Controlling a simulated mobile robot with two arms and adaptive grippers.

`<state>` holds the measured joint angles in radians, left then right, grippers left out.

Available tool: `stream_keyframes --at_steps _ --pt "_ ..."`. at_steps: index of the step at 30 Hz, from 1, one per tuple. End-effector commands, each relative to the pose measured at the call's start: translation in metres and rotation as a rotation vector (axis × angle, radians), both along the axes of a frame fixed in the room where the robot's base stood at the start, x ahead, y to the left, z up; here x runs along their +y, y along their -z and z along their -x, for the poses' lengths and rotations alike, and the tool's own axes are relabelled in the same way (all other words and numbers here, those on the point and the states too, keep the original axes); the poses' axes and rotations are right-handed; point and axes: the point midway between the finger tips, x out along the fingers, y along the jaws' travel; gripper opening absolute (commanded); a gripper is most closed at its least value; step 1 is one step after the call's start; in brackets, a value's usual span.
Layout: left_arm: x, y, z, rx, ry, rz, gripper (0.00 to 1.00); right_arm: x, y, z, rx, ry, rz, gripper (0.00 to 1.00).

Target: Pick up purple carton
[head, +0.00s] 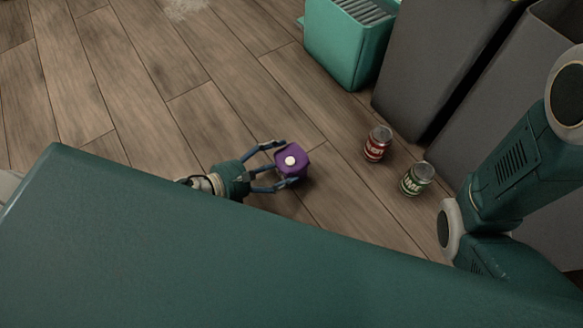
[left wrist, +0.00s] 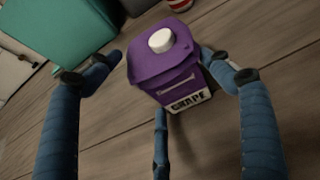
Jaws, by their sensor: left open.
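The purple carton (head: 291,162) has a white round cap and stands on the wooden floor. In the left wrist view the carton (left wrist: 166,65) shows a "GRAPE" label on its lower side. My left gripper (head: 283,164) is open, with its fingers on either side of the carton. In the left wrist view a finger of the left gripper (left wrist: 160,75) is on each side, and the right one looks close to the carton; I cannot tell if it touches. My right gripper is not in view; my right arm shows at the right edge.
A teal bin (head: 345,45) and dark grey bins (head: 435,65) stand at the top right. The floor at upper left is clear.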

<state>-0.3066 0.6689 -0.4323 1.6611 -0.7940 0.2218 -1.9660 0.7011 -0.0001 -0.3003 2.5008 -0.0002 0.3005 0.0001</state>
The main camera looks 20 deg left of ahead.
Motion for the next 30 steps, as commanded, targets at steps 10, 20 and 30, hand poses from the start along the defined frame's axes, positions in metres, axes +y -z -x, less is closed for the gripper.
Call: stream_keyframes --at_steps 10,20,30 --pt "-0.02 0.015 -0.025 0.001 -0.001 -0.001 0.8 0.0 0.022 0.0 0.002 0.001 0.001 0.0" --pt "-0.02 0.014 -0.025 0.001 -0.001 0.0 0.48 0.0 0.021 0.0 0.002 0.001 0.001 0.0" --pt "-0.021 0.008 -0.025 0.0 0.0 0.0 0.47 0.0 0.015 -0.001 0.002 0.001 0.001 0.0"
